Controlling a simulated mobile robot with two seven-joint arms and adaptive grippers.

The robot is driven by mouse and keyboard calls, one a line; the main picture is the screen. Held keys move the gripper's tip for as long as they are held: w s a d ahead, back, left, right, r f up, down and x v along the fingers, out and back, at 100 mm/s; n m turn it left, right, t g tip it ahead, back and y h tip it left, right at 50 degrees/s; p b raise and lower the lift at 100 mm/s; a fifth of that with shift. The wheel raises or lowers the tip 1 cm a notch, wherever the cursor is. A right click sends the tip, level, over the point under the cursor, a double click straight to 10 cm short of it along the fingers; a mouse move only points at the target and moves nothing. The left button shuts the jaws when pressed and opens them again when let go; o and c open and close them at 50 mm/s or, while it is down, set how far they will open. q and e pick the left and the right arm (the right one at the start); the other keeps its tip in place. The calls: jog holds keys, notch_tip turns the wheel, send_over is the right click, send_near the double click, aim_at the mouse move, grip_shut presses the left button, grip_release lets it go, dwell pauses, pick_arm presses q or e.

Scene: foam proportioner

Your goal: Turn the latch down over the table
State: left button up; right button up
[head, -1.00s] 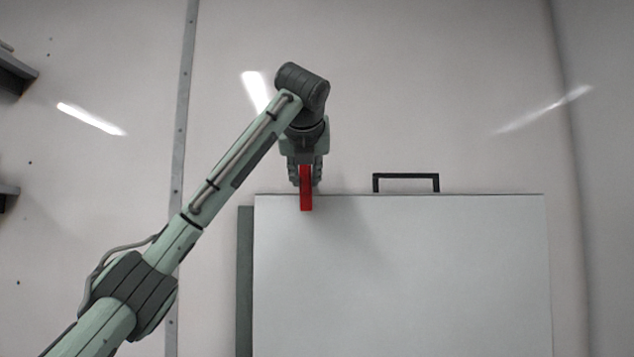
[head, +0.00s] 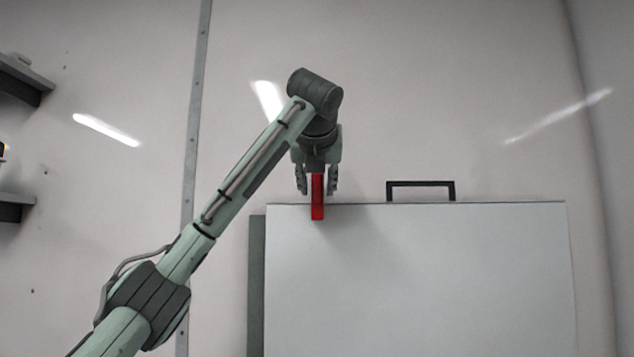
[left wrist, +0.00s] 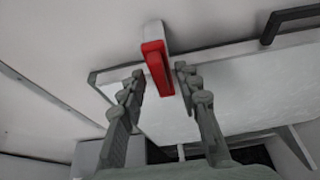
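The red latch (head: 318,198) stands upright at the top edge of the pale table panel (head: 420,290), left of the black handle. In the left wrist view the latch (left wrist: 157,70) is a red bar on a white mount, over the panel's edge. My left gripper (head: 318,190) is open, with one finger on each side of the latch and a gap on both sides. The left wrist view shows the two fingers (left wrist: 158,80) apart, with the latch between and just beyond their tips. My right gripper is not in view.
A black handle (head: 420,184) sticks up from the panel's top edge, right of the latch. Dark brackets (head: 22,82) are on the wall at far left. The wall above the panel is bare.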

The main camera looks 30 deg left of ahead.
pick_arm(q)
jog(key=v, duration=1.2)
jog(key=shift+f, duration=0.1)
